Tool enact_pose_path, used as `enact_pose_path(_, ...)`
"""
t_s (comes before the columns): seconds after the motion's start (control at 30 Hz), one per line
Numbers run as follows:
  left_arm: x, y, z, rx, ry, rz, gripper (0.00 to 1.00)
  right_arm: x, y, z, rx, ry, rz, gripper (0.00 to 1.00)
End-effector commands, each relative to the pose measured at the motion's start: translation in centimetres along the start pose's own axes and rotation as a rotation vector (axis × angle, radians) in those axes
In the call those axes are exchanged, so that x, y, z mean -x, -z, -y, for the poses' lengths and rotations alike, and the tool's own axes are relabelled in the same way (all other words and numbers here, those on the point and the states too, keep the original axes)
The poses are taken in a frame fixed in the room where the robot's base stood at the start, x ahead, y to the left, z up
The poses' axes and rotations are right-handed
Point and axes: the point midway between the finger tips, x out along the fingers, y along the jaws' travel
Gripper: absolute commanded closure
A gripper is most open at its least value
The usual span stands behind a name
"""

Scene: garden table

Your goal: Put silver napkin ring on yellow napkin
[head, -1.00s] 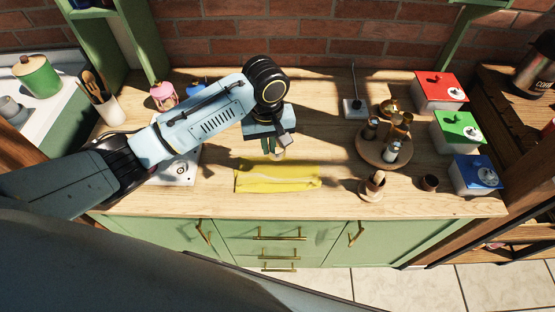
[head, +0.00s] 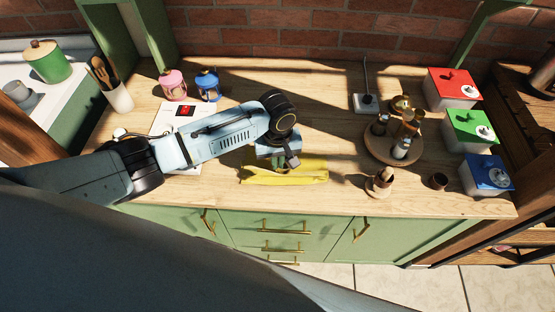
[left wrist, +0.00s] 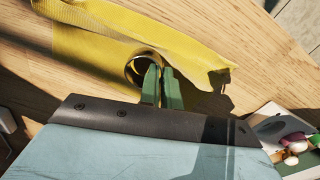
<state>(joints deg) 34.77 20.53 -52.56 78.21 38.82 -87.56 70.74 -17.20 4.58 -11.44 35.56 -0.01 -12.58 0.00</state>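The yellow napkin (head: 310,174) lies on the wooden counter, a long folded strip with a raised fold. It also shows in the left wrist view (left wrist: 150,28). The fingers appear shut on the ring's wall. The ring is over the napkin's near part; whether it touches the cloth is unclear. My right gripper is not in view.
A round wooden tray (head: 375,147) with shakers stands to the right, beside red, green and blue boxes (head: 466,128). A mortar with pestle (head: 379,183) and a small dark cup (head: 438,181) stand near the front edge. Pink and blue lanterns (head: 207,86) stand at the back left.

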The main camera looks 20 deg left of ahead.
Motion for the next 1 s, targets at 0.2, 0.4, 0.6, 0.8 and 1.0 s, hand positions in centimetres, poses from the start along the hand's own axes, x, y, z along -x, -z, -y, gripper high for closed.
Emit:
enact_pose_path(0.2,-0.5,0.0,0.0,0.0,0.001,0.0,1.0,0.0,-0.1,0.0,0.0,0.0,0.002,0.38)
enact_pose_path(0.4,-1.1,-0.1,0.0,0.0,0.002,0.001,1.0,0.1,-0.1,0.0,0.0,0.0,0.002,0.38)
enact_pose_path(0.6,-1.4,-0.1,0.1,-0.001,0.003,0.003,0.86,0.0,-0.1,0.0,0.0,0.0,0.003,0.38)
enact_pose_path(0.8,-1.2,-0.1,0.1,0.0,0.002,0.002,0.86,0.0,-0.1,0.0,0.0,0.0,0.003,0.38)
enact_pose_path(1.0,-0.3,0.1,0.0,-0.001,-0.001,-0.003,0.86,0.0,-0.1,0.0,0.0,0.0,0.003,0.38)
